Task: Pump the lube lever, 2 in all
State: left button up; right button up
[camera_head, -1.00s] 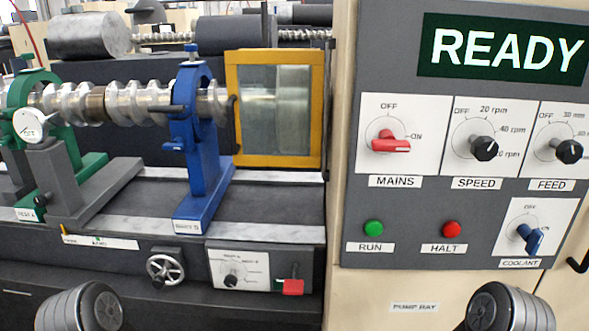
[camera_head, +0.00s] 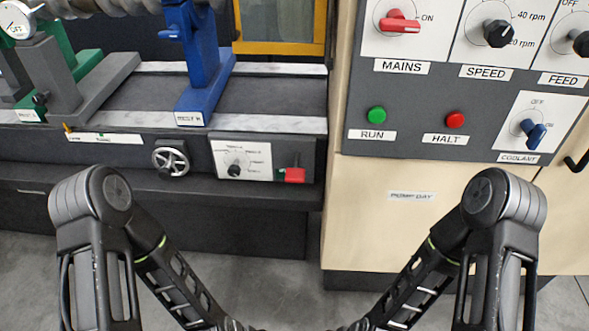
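No label in view reads lube lever, so I cannot tell for sure which part it is. A small red block-shaped handle (camera_head: 294,174) with a dark upright stem sits on the bed front, at the right end of a white panel with a dark knob (camera_head: 234,170). A door labelled PUMP BAY (camera_head: 411,196) is below the control panel and looks shut. Both my arms show with bent elbows at the lower left and lower right. My grippers are out of view below the frame, so their state is hidden. Nothing of mine touches the machine.
A handwheel (camera_head: 171,160) is left of the white panel. A blue steady rest (camera_head: 204,75) stands on the bed. The control panel has a green RUN button (camera_head: 377,115), a red HALT button (camera_head: 455,120) and a blue COOLANT knob (camera_head: 534,131). Open floor lies in front.

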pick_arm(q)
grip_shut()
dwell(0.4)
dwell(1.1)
